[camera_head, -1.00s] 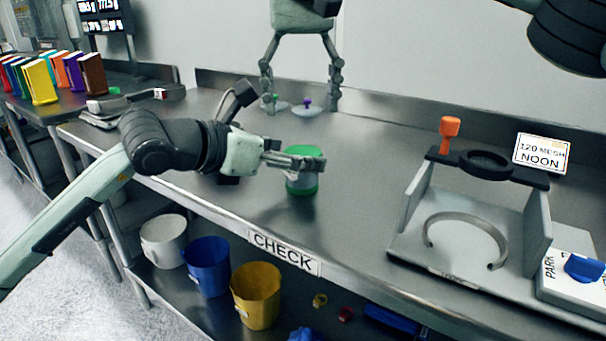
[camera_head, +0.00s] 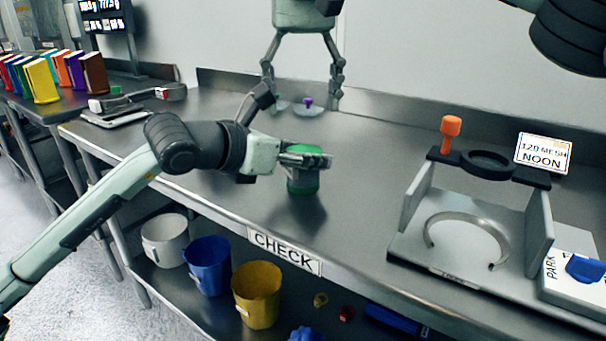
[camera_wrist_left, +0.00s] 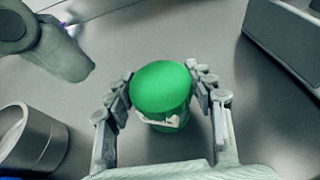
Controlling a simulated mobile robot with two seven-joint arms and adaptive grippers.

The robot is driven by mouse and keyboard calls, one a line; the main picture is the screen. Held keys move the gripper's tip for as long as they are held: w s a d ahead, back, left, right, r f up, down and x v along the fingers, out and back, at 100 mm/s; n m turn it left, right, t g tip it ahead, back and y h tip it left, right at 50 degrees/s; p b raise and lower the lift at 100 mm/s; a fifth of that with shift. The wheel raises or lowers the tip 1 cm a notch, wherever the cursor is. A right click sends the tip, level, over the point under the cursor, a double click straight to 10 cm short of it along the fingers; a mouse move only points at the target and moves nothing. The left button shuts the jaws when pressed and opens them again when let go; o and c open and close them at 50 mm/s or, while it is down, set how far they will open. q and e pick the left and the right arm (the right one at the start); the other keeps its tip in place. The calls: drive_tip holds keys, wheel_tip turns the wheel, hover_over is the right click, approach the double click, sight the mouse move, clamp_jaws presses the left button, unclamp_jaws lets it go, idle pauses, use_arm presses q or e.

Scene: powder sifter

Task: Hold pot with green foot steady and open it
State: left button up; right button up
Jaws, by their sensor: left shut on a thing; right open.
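The pot stands upright on the steel bench in the head view, with a green lid (camera_head: 304,150) and a green foot (camera_head: 303,188). My left gripper (camera_head: 325,160) reaches in from the left at lid height and is shut on the pot. The left wrist view shows the round green lid (camera_wrist_left: 160,86) from above, with a finger on each side; the lid is on the pot. My right gripper (camera_head: 301,106) hangs open, fingers wide apart, behind the pot and apart from it. My left fingers hide part of the pot's upper side.
A shallow lid with a purple knob (camera_head: 308,103) lies near my right fingers. A sifter stand (camera_head: 470,215) with an orange handle (camera_head: 450,128) stands at right. Yellow (camera_head: 256,295) and blue (camera_head: 207,266) buckets are on the lower shelf. Bench between pot and stand is clear.

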sight(303, 151)
use_arm(q)
clamp_jaws()
use_arm(e)
drive_tip(key=m, duration=1.4)
drive_tip(key=shift+m, duration=0.3)
drive_tip(key=m, duration=1.1)
drive_tip(key=shift+m, duration=0.4)
drive_tip(key=m, duration=0.4)
drive_tip(key=shift+m, duration=0.4)
drive_tip(key=shift+f, duration=4)
drive_tip(key=shift+c, duration=0.2)
